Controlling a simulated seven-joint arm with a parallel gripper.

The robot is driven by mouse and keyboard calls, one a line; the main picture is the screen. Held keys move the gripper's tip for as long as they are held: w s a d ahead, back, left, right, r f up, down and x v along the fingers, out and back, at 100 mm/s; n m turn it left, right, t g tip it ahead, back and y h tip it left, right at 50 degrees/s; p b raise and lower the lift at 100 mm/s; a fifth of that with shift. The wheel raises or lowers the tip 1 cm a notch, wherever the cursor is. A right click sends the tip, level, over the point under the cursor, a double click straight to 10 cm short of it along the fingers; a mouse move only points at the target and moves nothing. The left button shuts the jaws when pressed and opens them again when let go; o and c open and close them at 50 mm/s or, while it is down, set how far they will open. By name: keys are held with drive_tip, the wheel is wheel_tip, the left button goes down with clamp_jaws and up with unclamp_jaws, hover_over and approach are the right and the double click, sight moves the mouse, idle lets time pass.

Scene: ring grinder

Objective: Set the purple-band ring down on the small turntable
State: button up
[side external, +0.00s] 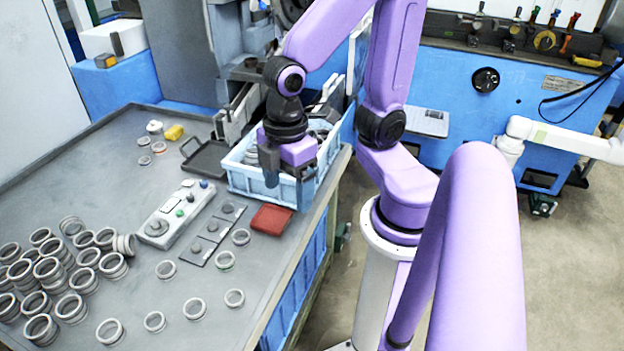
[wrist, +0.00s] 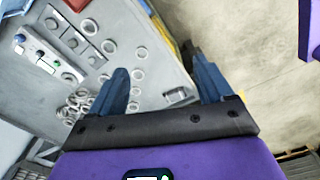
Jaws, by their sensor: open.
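My gripper (side external: 284,178) hangs by the near edge of the light blue crate in the side external view. In the wrist view my gripper (wrist: 163,82) has its two blue-grey fingers wide apart with nothing held between them. Loose grey rings lie on the table, such as one ring (side external: 241,237) near the plates and another ring (side external: 234,298) near the front edge. I cannot make out a purple band on any of them. I cannot tell for certain which thing is the small turntable; small square plates with round centres (side external: 212,237) lie beside the control box.
The light blue crate (side external: 243,181) holds rings. A control box (side external: 174,214), a red pad (side external: 271,220) and a dark tray (side external: 205,160) are near it. Many rings are piled at the left (side external: 40,270). The grey table (side external: 75,175) is clear at far left.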

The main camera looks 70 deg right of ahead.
drive_tip(key=s, duration=0.2)
drive_tip(key=s+d+r, duration=0.1)
drive_tip(key=shift+s+r, duration=0.1)
drive_tip(key=shift+s, duration=0.15)
drive_tip(key=shift+s+d+r+m, duration=0.1)
drive_tip(key=shift+s+m, duration=0.2)
drive_tip(key=shift+s, duration=0.1)
drive_tip(key=shift+c, duration=1.1)
drive_tip(key=shift+w, duration=0.1)
